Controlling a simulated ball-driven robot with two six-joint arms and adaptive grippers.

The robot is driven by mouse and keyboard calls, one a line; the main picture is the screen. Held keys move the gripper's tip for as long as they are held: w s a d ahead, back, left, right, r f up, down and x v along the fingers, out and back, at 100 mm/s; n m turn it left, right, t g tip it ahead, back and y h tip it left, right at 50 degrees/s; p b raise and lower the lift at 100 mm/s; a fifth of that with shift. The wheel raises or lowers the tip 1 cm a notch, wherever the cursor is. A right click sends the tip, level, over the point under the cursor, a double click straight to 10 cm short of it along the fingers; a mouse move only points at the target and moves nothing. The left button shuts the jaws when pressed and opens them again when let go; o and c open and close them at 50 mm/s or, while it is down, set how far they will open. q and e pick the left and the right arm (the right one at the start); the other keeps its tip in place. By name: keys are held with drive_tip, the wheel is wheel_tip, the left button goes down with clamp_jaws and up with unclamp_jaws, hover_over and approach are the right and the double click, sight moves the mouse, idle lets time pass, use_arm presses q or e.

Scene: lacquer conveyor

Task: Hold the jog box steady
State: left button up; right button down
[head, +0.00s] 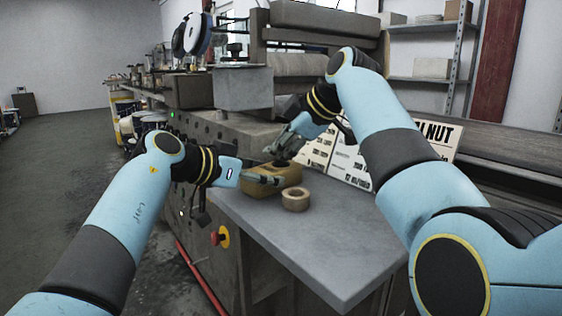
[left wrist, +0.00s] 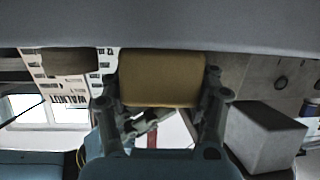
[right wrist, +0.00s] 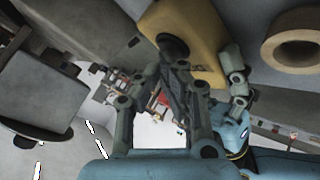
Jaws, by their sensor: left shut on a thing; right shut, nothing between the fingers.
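The jog box is a yellow block (head: 289,174) on the grey table, and it also shows in the left wrist view (left wrist: 160,80) and the right wrist view (right wrist: 205,35). My left gripper (head: 268,178) is shut on it, with a finger on each side in the left wrist view. My right gripper (head: 283,158) is shut and empty, above the box. In the right wrist view its fingertips (right wrist: 173,66) are at a dark round knob (right wrist: 172,46) on the box; I cannot tell whether they touch it.
A tape roll (head: 295,199) lies right beside the box. The grey table (head: 330,245) is clear towards its front corner. Printed cards (head: 350,165) stand behind, one reading "WALNUT". A red stop button (head: 216,238) is on the machine's side below the left arm.

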sight(279, 162)
idle(0.5)
drive_tip(key=shift+r, duration=0.7)
drive_tip(key=shift+r, duration=0.1)
drive_tip(key=shift+r, duration=2.4)
wheel_tip(279, 162, up, 4)
drive_tip(key=shift+f, duration=0.1)
drive_tip(key=shift+f, duration=0.15)
drive_tip(key=shift+f, duration=4.3)
